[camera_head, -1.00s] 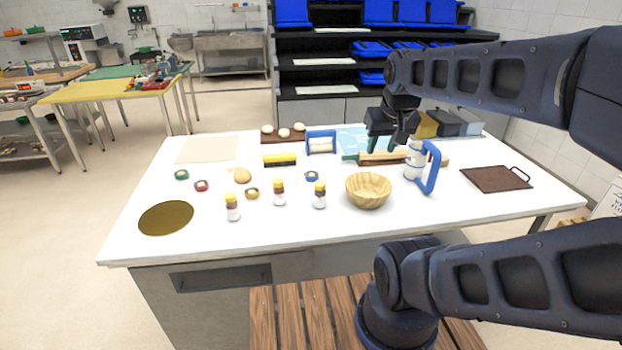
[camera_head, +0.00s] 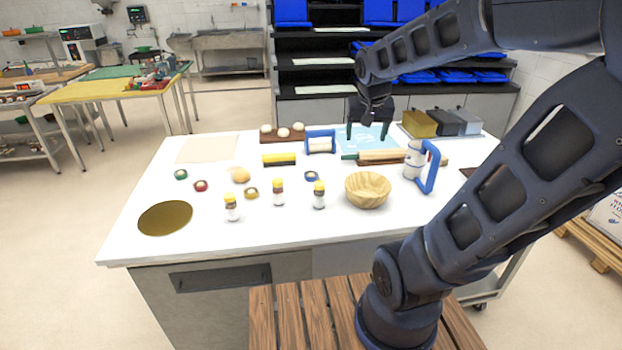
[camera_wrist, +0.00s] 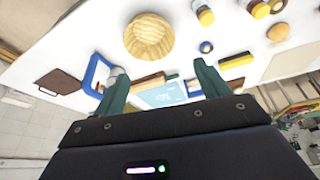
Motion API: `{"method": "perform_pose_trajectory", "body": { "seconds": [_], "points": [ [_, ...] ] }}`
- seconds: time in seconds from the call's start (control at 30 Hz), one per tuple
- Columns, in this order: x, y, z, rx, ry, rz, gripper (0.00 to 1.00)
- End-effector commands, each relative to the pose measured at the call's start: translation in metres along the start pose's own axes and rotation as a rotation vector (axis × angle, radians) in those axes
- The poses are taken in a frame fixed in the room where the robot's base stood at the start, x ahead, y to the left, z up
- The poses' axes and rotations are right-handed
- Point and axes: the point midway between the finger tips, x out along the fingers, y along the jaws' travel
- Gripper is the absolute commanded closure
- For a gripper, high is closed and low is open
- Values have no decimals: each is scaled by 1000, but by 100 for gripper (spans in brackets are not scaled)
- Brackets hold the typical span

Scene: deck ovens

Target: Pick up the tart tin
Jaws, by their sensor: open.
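No thing is clearly a tart tin. The nearest match is a flat, round gold-brown piece (camera_head: 166,217) at the front left of the white table in the head view; I cannot tell whether it is a tin. It does not show clearly in the wrist view. My gripper (camera_head: 368,134) is open and empty, over the light blue mat (camera_head: 350,136) at the back of the table, far to the right of the gold piece. In the wrist view both green fingers of my gripper (camera_wrist: 150,72) are spread, with nothing between them.
Small colored rings (camera_head: 201,186) lie at left. Box-shaped tins (camera_head: 418,123) stand back right.

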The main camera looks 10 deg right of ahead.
Motion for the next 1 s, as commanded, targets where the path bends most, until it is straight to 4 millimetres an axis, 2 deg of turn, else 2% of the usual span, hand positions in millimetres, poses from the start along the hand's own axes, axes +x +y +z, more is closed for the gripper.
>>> {"method": "perform_pose_trajectory", "body": {
  "seconds": [0.2, 0.5, 0.73, 1.0],
  "points": [
    [36, -24, -40, 84, -11, 43, 25],
    [94, -65, -85, 191, -6, 92, 25],
    [146, -104, -110, 264, 6, 119, 25],
    [212, -153, -126, 341, 21, 137, 25]
  ]
}}
